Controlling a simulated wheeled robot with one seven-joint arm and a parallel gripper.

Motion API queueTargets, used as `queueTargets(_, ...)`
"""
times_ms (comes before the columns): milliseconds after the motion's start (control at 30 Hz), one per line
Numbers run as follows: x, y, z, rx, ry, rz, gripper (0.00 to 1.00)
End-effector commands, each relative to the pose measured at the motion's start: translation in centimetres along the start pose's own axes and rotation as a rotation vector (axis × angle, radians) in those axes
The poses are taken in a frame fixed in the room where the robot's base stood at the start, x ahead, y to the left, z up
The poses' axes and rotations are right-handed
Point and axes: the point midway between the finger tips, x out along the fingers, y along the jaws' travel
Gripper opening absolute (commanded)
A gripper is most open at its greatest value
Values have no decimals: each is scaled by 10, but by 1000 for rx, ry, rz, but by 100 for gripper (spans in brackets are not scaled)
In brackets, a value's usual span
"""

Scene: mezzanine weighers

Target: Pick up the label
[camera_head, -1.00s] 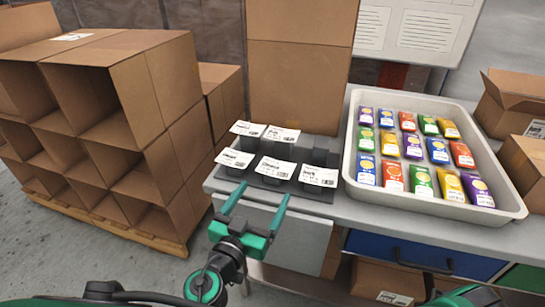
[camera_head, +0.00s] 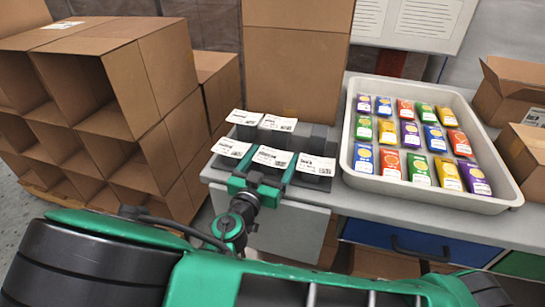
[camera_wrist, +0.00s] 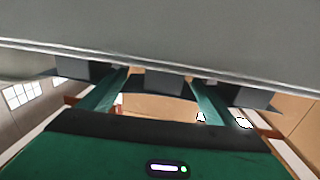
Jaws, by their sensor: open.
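Several white printed labels sit on dark block holders on a dark base on the grey bench. Two are in the back row, a left label (camera_head: 244,117) and a right label (camera_head: 278,123). Three are in the front row, a left label (camera_head: 231,148), a middle label (camera_head: 273,157) and a right label (camera_head: 316,164). My gripper (camera_head: 270,159) is open, its green fingers reaching to either side of the front middle label. Contact cannot be told. The wrist view shows the open fingers (camera_wrist: 159,78) with a dark block between their tips; no printed label face shows clearly there.
A grey tray (camera_head: 350,150) of colourful packets stands right of the labels. A tall carton (camera_head: 295,75) stands behind them. Stacked open cartons (camera_head: 125,80) are at the left, and more cartons (camera_head: 512,92) at the right. The bench front edge (camera_head: 400,212) is near.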

Motion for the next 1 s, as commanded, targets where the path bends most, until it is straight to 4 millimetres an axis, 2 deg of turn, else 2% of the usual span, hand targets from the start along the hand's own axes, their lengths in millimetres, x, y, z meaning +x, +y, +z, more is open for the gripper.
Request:
queueTargets(233, 3, 0, 0, 0, 0, -1, 83)
queueTargets(267, 3, 0, 0, 0, 0, -1, 80)
queueTargets(367, 2, 0, 0, 1, 0, 0, 57)
queueTargets(767, 3, 0, -1, 1, 0, 0, 57)
queueTargets(1000, 3, 0, -14, 4, 0, 1, 57)
